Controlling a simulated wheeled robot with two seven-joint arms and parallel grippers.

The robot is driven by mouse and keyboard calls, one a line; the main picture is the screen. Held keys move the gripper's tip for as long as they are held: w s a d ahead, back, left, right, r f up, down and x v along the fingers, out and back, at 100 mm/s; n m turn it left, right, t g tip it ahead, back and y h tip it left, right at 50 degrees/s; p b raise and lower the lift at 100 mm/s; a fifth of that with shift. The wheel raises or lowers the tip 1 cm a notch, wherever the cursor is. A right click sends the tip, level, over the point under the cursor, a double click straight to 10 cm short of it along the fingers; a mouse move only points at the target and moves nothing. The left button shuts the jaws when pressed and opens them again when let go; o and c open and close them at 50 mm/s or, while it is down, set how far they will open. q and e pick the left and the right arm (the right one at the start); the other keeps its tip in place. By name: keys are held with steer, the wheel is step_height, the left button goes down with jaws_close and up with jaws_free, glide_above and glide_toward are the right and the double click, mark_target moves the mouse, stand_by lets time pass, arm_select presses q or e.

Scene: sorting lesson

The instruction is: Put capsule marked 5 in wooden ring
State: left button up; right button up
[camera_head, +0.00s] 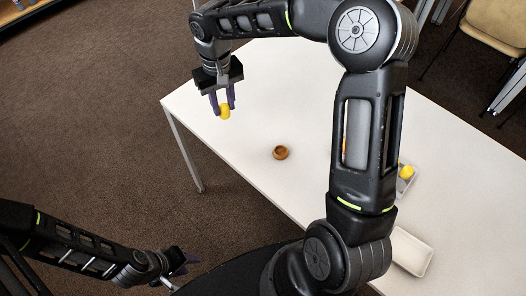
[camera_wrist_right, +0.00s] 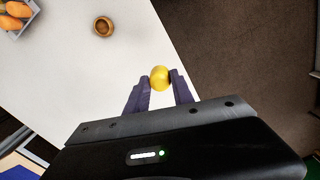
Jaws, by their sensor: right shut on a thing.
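My right gripper (camera_head: 222,106) is shut on a yellow capsule (camera_head: 225,111), held in the air over the table's left end. The capsule also shows between the fingers in the right wrist view (camera_wrist_right: 160,77); no mark on it is readable. The small brown wooden ring (camera_head: 280,153) lies on the white table, to the right of and below the gripper in the head view, apart from it. The ring shows at the upper left in the right wrist view (camera_wrist_right: 103,26). My left gripper (camera_head: 187,262) is low at the bottom, off the table; its jaws are too unclear to judge.
A tray (camera_head: 404,186) with a yellow capsule (camera_head: 406,172) is partly hidden behind my right arm. In the wrist view this grey tray (camera_wrist_right: 19,33) holds orange-yellow capsules. An empty white tray (camera_head: 411,252) lies nearer. The table (camera_head: 250,120) is clear around the ring.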

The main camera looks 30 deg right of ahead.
steer(key=shift+d, duration=0.1)
stand_by(0.3)
steer(key=shift+s+d+n, duration=0.15)
steer(key=shift+d+n, duration=0.05)
steer(key=shift+n, duration=0.1)
steer(key=s+d+f+n+b, duration=0.2)
steer(key=s+d+n, duration=0.8)
steer(key=n, duration=0.6)
steer(key=shift+d+f, duration=0.65)
steer(key=shift+d, duration=0.25)
steer(key=shift+f, duration=3.15)
